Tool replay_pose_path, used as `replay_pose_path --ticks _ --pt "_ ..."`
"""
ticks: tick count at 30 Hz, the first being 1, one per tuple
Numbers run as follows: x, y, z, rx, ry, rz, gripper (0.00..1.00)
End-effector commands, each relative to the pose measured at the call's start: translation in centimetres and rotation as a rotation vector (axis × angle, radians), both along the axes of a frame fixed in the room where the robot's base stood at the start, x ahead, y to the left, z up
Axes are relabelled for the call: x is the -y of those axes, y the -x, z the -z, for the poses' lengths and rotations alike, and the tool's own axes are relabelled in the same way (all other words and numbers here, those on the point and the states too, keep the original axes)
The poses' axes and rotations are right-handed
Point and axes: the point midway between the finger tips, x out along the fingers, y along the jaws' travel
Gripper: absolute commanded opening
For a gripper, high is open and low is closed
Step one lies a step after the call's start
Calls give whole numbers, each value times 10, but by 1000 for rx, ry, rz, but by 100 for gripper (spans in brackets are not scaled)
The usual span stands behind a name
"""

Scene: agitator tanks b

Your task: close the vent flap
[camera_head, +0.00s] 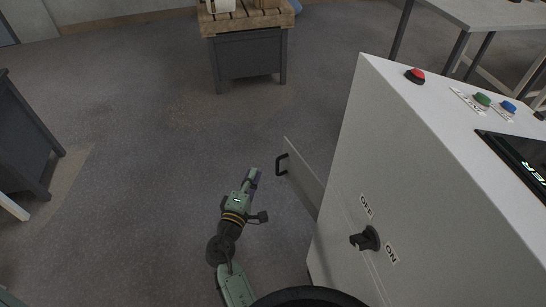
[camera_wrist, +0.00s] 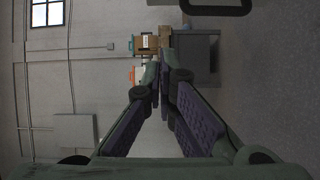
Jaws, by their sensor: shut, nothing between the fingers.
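The vent flap (camera_head: 303,179) is a pale panel hinged on the side of the white cabinet (camera_head: 345,150). It stands swung out from the cabinet, with a black handle (camera_head: 282,164) near its free edge. My gripper (camera_head: 254,173) is just left of the flap and handle, apart from them in the head view. In the wrist view my gripper (camera_wrist: 163,70) has its fingers together with nothing between them. A dark curved piece at the top right edge of the wrist view (camera_wrist: 215,5) looks like the handle.
The cabinet carries a black rotary knob (camera_head: 366,240) marked OFF and ON, and red (camera_head: 415,75), green (camera_head: 482,99) and blue (camera_head: 508,106) buttons on top. The floor left of the flap is clear.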

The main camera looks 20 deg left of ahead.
Motion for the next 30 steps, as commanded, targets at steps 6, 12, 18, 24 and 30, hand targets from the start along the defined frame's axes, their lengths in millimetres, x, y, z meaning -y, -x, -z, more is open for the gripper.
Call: replay_pose_path --ticks 6,12,18,24,30 --pt "5 -19 4 3 29 17 0" --pt "2 -61 3 3 27 16 0" --pt "0 -103 3 2 26 15 0" --pt "20 -121 4 2 26 14 0" --pt "27 -128 6 1 26 13 0"
